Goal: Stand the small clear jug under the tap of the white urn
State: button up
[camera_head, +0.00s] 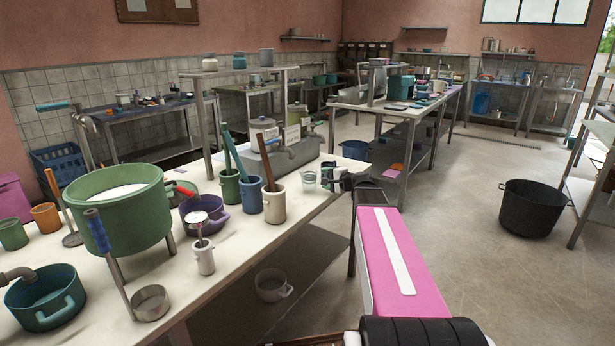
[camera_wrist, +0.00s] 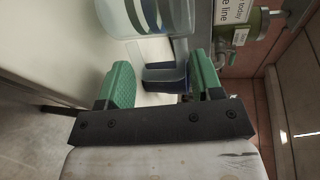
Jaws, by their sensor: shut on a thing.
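My gripper (camera_head: 345,180) reaches over the far right end of the near white table. In the wrist view its two green-padded fingers (camera_wrist: 161,62) stand on either side of a dark blue-grey piece, with a clear vessel with blue bands, apparently the small clear jug (camera_wrist: 120,15), just beyond the tips. In the head view a clear jug-like shape (camera_head: 327,173) shows beside the jaws, partly hidden. The grip itself is not clearly seen.
A clear glass (camera_head: 309,182) stands left of my gripper. Utensil pots (camera_head: 273,206), a purple pot (camera_head: 217,222) and a large green pot (camera_head: 115,212) crowd the near table (camera_head: 225,270). A grey basin (camera_head: 292,158) lies behind. A black pot (camera_head: 532,212) stands on open floor.

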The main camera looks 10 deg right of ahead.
aim_at(308, 172)
jog(key=x, duration=0.2)
jog(key=r+x, duration=0.1)
jog(key=x, duration=0.3)
jog(key=shift+w+a+r, duration=0.15)
jog(key=shift+w+a, duration=0.15)
jog(key=shift+w, duration=0.15)
jog(key=x, duration=0.3)
jog(key=shift+w+a+r, duration=0.2)
jog(key=shift+w+r, duration=0.1)
jog(key=shift+w, duration=0.05)
jog(key=shift+s+f, duration=0.1)
jog(key=shift+f, duration=0.65)
jog(key=shift+f, duration=0.15)
jog(key=o, duration=0.6)
jog(key=shift+o, duration=0.2)
jog(key=v, duration=1.2)
jog(key=shift+s+r, duration=0.1)
jog(key=shift+r, duration=0.1)
